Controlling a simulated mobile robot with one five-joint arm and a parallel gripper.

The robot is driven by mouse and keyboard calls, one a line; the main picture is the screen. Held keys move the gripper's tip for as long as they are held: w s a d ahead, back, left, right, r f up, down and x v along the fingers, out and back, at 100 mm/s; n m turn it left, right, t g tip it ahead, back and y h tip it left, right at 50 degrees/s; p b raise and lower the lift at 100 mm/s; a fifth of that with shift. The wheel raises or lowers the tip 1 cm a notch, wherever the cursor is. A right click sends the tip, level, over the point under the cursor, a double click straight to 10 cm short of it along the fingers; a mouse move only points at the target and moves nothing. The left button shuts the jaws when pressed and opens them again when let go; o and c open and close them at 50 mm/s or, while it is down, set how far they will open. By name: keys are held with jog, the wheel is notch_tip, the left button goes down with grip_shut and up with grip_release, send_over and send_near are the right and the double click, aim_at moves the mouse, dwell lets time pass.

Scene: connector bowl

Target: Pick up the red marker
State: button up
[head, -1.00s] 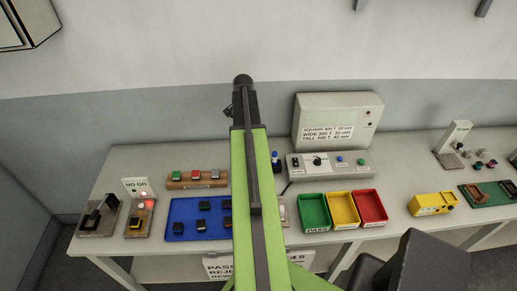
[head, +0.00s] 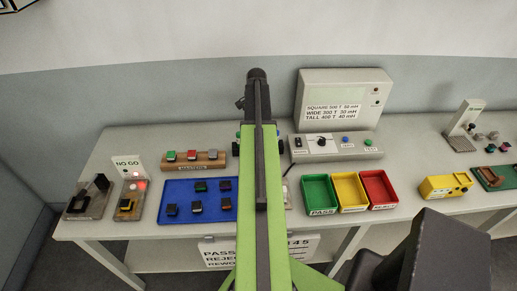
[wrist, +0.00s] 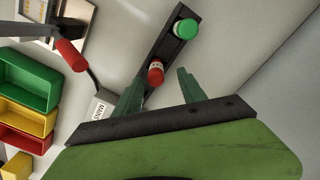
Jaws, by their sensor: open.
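The red marker (wrist: 155,72) shows its red, pale-banded top in the wrist view, upright in a dark rack (wrist: 163,48). A green-topped marker (wrist: 185,29) stands at the rack's upper end. My gripper (wrist: 158,86) is open, its two green fingers apart on the left and right below the red top. The red top lies just beyond the fingertips, in line with the gap; I cannot tell the height difference. In the head view my arm hides the red marker and the fingers.
Green (head: 321,194), yellow (head: 350,191) and red (head: 379,189) bins stand right of my arm. A control box (head: 336,146) stands behind them, and a blue tray (head: 177,186) lies left. A red-handled lead (wrist: 70,55) lies left of the gripper in the wrist view.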

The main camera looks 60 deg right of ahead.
jog(key=shift+f, duration=0.25)
jog(key=f+b, duration=0.5)
jog(key=shift+s+a+f, duration=0.15)
jog(key=shift+s+f, duration=0.05)
jog(key=shift+s, duration=0.05)
jog(key=shift+r, duration=0.15)
jog(key=shift+c, duration=0.5)
grip_shut()
